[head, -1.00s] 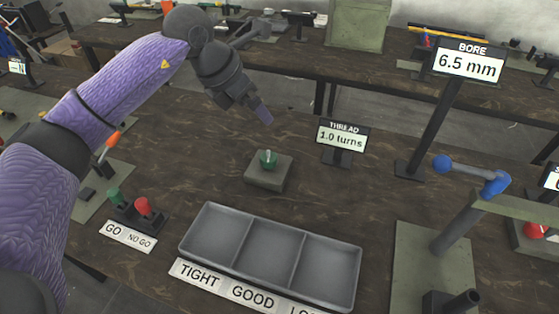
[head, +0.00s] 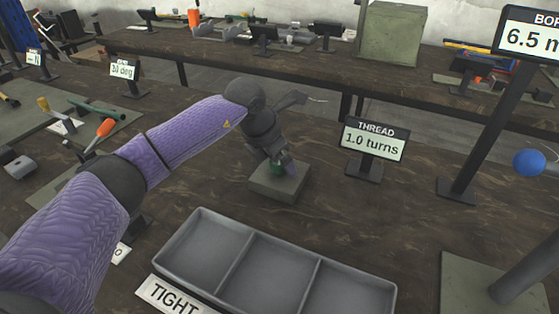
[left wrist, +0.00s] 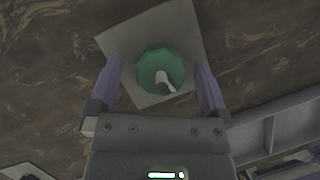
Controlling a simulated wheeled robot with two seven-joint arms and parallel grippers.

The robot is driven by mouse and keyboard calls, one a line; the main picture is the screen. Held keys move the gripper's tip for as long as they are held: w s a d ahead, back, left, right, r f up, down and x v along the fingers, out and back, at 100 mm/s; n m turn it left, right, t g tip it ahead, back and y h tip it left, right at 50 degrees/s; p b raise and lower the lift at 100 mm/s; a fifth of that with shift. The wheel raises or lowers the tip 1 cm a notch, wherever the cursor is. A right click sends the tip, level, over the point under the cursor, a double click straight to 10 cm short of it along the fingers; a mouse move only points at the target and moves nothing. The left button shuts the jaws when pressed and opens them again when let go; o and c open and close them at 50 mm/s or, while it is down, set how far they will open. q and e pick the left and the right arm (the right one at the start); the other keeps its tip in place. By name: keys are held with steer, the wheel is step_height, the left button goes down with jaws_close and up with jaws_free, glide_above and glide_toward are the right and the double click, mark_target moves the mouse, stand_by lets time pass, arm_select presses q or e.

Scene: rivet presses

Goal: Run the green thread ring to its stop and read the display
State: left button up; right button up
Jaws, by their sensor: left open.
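The green thread ring (left wrist: 161,68) sits on a square grey block, with a pale stud showing in its middle in the left wrist view. My left gripper (left wrist: 162,75) is open, with one finger on each side of the ring and a gap at both sides. In the head view the gripper (head: 281,163) is down at the block (head: 266,191) and mostly hides the ring (head: 276,168). The thread display (head: 373,143) stands right of the block and reads 1.0 turns. My right gripper is not in view.
A grey three-part tray (head: 219,254) with a TIGHT label (head: 174,297) lies in front of the block. A BORE display (head: 533,35) on a post stands at the right. An orange-handled tool (head: 104,129) lies at the left. The table between the block and thread display is clear.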

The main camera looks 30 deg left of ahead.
arm_select(q)
steer(key=shift+c, duration=1.8)
steer(key=shift+r, duration=0.1)
steer(key=c, duration=0.9)
steer(key=shift+m, duration=0.6)
steer(key=shift+m+h, duration=0.5)
steer(key=shift+m, duration=0.3)
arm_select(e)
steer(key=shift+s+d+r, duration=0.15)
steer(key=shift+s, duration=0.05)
